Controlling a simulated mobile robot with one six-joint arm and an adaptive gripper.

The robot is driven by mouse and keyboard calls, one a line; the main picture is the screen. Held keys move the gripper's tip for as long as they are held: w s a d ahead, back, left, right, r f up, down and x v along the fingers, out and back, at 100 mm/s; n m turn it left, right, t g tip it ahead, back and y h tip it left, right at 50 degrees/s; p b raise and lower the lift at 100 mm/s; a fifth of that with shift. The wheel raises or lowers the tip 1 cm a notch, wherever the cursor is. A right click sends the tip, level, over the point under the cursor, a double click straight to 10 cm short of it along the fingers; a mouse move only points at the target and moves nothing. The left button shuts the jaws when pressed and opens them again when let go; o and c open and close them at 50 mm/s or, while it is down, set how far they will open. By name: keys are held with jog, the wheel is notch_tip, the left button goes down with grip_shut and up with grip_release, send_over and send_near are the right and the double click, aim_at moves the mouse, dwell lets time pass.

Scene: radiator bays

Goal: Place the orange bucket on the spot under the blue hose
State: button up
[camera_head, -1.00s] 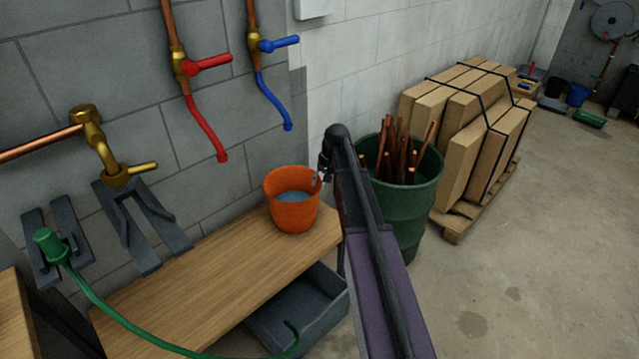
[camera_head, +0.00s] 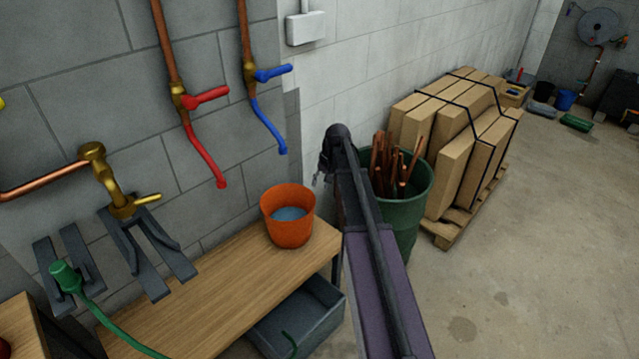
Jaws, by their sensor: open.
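The orange bucket (camera_head: 287,229) stands upright on the right end of the wooden bench (camera_head: 215,285), with bluish water inside. The blue hose (camera_head: 268,127) hangs from a blue-handled valve on the wall. Its open end is above the bucket in the picture; the exact depth between them cannot be told. My gripper (camera_head: 318,181) is just up and right of the bucket's rim, small and partly hidden by my arm. It appears clear of the bucket and holds nothing visible.
A red hose (camera_head: 206,158) hangs to the left. A brass tap (camera_head: 104,178) and a green hose nozzle (camera_head: 66,277) are further left. A grey bin (camera_head: 300,325) sits below the bench. A green barrel (camera_head: 412,207) of copper pipes and strapped boxes (camera_head: 460,140) stand right; floor beyond is open.

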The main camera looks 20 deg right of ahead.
jog(key=shift+d+r+p, duration=0.15)
jog(key=shift+r+p, duration=0.15)
jog(key=shift+r, duration=0.25)
jog(key=shift+s, duration=0.1)
jog(key=s+a+n+h, duration=0.1)
jog(key=s+a+n, duration=0.1)
jog(key=s+a, duration=0.6)
jog(key=s+a+n+g+h, duration=0.1)
jog(key=s+a+n, duration=0.1)
jog(key=s+a, duration=0.7)
jog(key=s, duration=0.6)
jog(key=shift+s+a+f+h, duration=0.25)
jog(key=shift+a+f+h, duration=0.05)
jog(key=shift+h, duration=0.1)
